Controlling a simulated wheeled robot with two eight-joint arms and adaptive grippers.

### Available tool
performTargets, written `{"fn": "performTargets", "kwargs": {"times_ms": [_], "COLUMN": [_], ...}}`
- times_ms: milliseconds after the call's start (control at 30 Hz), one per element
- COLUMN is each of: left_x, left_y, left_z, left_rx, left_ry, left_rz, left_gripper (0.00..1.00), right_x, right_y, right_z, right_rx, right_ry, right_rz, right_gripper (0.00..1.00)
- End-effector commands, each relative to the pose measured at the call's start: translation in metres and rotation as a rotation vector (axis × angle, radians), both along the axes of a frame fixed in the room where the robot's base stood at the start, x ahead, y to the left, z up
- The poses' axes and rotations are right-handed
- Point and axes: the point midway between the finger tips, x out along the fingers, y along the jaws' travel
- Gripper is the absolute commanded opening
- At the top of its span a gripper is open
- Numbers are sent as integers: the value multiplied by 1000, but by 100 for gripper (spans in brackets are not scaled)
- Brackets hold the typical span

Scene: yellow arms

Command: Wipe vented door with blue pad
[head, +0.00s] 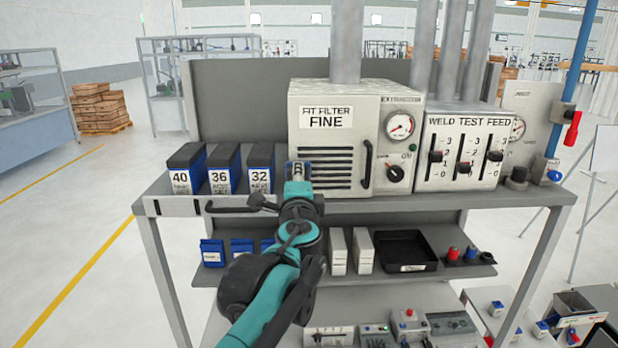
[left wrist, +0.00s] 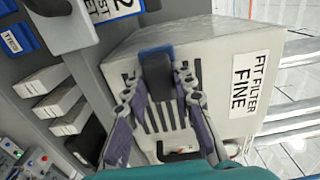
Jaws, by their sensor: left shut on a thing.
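The vented door (head: 332,166), a pale panel with dark horizontal slots, is on the front of the FIT FILTER FINE box (head: 310,92). Its slots also show between my fingers in the left wrist view. My left gripper (head: 297,184) is at the door's left edge. In the left wrist view, my left gripper (left wrist: 158,80) is shut on the blue pad (left wrist: 155,51), gripping its dark block. The pad's blue edge lies close to the box front; I cannot tell whether it touches. The gripper hides part of the door. My right gripper is not in view.
Blue-and-white boxes (head: 222,168) marked 40, 36 and 32 stand left of the gripper. The WELD TEST FEED box (head: 462,150) stands to the right. A lower shelf holds white boxes and a black tray (head: 405,251). A round knob (head: 395,173) sits right of the door.

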Motion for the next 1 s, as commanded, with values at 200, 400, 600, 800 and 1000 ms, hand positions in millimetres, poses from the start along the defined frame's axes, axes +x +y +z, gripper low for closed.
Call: {"fn": "performTargets", "kwargs": {"times_ms": [200, 400, 600, 800, 1000], "left_x": [0, -1, -1, -1, -1], "left_y": [1, 1, -9, -28, -37], "left_z": [10, 21, 20, 20, 20], "left_rx": [0, 0, 0, 0, 0], "left_ry": [0, 0, 0, 0, 0], "left_rz": [1, 0, -1, -2, 0], "left_gripper": [2, 2, 2, 2, 2], "right_x": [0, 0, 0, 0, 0], "right_y": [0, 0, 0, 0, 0], "right_z": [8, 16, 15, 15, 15], "right_rx": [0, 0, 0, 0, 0], "right_ry": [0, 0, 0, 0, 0], "right_rz": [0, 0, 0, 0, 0], "right_gripper": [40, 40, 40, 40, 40]}}
